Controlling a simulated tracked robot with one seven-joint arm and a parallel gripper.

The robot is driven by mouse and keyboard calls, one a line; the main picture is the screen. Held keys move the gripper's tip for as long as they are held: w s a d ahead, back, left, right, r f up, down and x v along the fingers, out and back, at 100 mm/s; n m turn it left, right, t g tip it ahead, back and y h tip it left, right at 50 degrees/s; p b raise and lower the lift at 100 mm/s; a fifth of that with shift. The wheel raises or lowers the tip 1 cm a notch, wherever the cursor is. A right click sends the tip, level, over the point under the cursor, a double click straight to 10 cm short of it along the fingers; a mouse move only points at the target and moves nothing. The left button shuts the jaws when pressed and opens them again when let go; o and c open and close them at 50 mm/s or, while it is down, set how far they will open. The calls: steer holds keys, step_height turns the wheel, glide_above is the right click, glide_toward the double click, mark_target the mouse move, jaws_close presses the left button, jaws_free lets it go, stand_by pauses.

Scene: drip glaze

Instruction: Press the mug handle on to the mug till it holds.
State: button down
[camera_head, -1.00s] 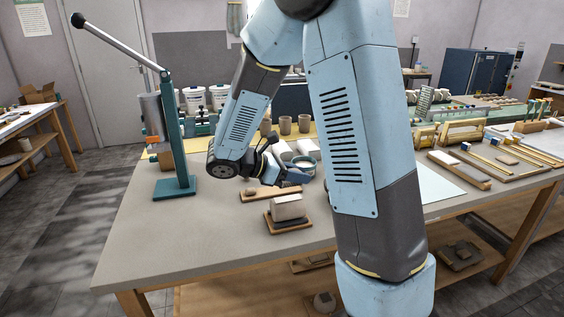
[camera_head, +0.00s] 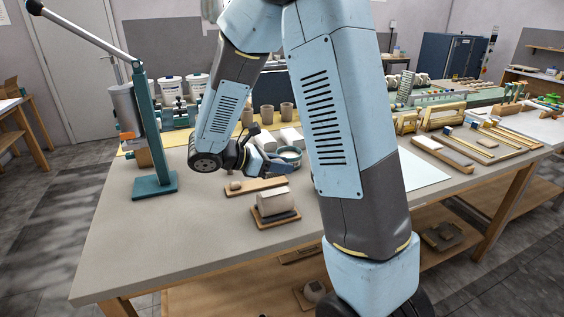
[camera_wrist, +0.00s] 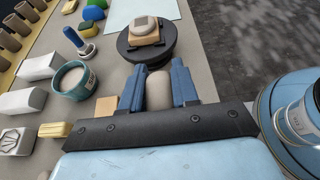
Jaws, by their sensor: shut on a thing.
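My gripper (camera_wrist: 160,88) points its two blue fingers up the wrist view. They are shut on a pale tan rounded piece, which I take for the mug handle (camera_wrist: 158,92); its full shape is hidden. Just beyond the fingertips is a dark round turntable (camera_wrist: 129,52). On it lies a wooden square carrying a small pale round form, apparently the mug (camera_wrist: 144,25). I cannot tell whether handle and mug touch. In the head view my gripper (camera_head: 276,169) is low over the table; the turntable is not seen there, perhaps behind my arm.
A teal tub (camera_wrist: 70,82) and white blocks (camera_wrist: 40,66) stand left of my gripper. In the head view, a green lever press (camera_head: 153,184) stands at the table's left. The front left tabletop (camera_head: 130,240) is clear.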

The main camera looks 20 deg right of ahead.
mark_target(281, 191)
steer(key=shift+f, duration=2.6)
steer(key=shift+s+f, duration=0.1)
steer(key=shift+f, duration=0.3)
stand_by(1.0)
steer(key=c, duration=0.8)
jaws_free()
steer(key=shift+r, duration=0.1)
steer(key=shift+r, duration=3.45)
